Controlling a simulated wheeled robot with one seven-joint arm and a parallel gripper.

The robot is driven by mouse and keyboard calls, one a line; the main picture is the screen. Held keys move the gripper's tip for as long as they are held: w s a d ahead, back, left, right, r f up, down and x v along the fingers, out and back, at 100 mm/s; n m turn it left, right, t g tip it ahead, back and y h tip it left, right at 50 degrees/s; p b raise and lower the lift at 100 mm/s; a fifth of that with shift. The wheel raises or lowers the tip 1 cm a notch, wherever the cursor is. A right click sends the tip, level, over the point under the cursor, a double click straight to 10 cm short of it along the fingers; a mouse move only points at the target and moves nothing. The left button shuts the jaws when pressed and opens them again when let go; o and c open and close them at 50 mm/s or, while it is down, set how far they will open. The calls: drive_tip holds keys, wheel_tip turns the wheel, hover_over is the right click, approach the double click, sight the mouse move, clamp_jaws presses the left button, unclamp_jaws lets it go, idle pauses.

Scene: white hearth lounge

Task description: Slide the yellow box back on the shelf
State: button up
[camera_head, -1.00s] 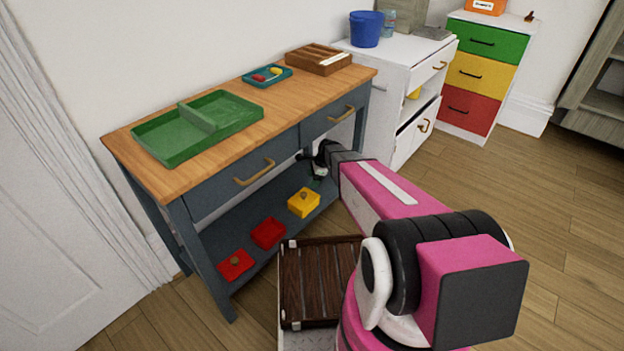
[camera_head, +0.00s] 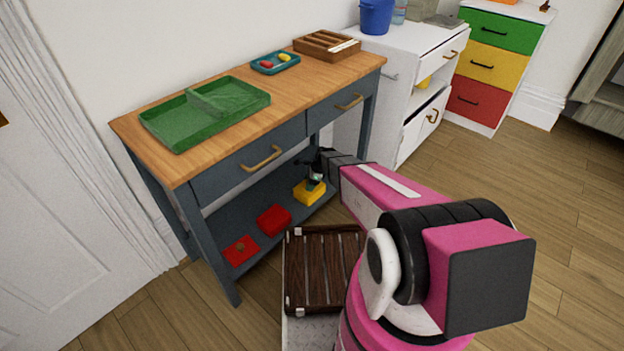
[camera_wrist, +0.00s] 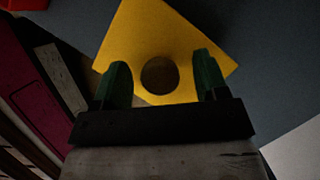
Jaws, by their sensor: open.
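The yellow box (camera_head: 309,193) sits on the low shelf (camera_head: 225,221) of the blue-grey table, toward the shelf's right end and near its front edge. My gripper (camera_head: 316,180) is at the box from above, and its tips partly hide the box's top. In the wrist view the yellow box (camera_wrist: 165,40) fills the middle, turned at an angle, with a round brown knob on it. My gripper (camera_wrist: 160,85) is open, with one green finger on each side of the knob. Gaps show between the fingers and the knob.
A red box (camera_head: 273,219) and a flatter red box with a knob (camera_head: 241,250) stand on the same shelf to the left. The tabletop (camera_head: 290,85) with its drawers overhangs the shelf. A white cabinet (camera_head: 400,60) stands to the right.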

drive_tip(key=shift+f, duration=0.1)
drive_tip(key=c, duration=1)
drive_tip(key=shift+w+a, duration=4.25)
drive_tip(key=o, duration=1)
